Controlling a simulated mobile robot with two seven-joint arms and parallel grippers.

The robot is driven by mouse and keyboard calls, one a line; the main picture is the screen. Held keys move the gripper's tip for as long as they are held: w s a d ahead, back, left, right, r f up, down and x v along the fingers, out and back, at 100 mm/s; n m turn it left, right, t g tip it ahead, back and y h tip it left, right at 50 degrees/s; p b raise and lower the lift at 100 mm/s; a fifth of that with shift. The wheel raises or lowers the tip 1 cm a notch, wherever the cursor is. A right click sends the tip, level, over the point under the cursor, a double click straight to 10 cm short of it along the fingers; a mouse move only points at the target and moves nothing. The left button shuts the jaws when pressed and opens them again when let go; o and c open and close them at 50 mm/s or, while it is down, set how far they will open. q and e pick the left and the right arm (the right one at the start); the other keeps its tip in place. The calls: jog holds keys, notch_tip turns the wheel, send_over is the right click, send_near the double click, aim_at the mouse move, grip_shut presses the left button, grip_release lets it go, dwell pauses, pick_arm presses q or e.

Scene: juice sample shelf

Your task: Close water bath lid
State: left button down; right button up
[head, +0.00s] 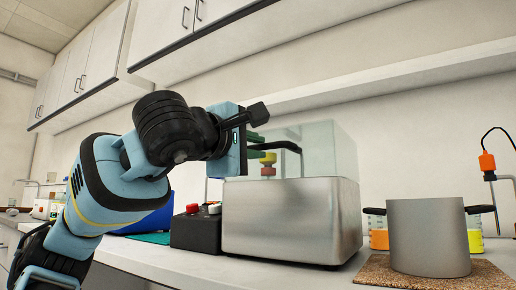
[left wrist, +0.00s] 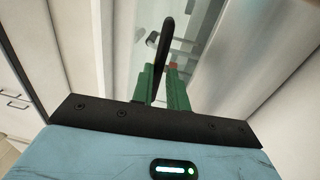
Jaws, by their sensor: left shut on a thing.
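The water bath (head: 290,220) is a brushed-steel box on the counter, in the middle of the head view. Its see-through lid (head: 328,152) rises above the box; its exact angle is hard to tell. A black handle (head: 289,145) sticks out from the lid toward my left gripper (head: 257,145). The green fingers are shut on this handle. In the left wrist view the black handle bar (left wrist: 164,38) runs between the green fingers of my left gripper (left wrist: 164,85), with the clear lid (left wrist: 205,25) behind. My right gripper does not show.
A black control box (head: 196,232) with red and white knobs stands left of the bath. A steel pot (head: 428,238) stands on a brown mat (head: 375,270) at right. A red-and-yellow item (head: 268,160) shows near the lid. Wall cabinets (head: 95,65) hang above left.

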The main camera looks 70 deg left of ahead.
pick_arm(q)
jog(key=c, duration=2.2)
grip_release()
jog(key=shift+w+f+g+h, duration=0.25)
jog(key=shift+f+g+h, duration=0.05)
jog(key=shift+f, duration=0.6)
jog(key=c, duration=1.9)
grip_release()
jog(key=shift+a, duration=0.1)
jog(key=o, duration=0.4)
jog(key=shift+o, duration=0.2)
jog(key=s+d+f+b, duration=0.4)
jog(key=s+d, duration=0.1)
jog(key=s, duration=0.1)
jog(key=shift+b, duration=0.3)
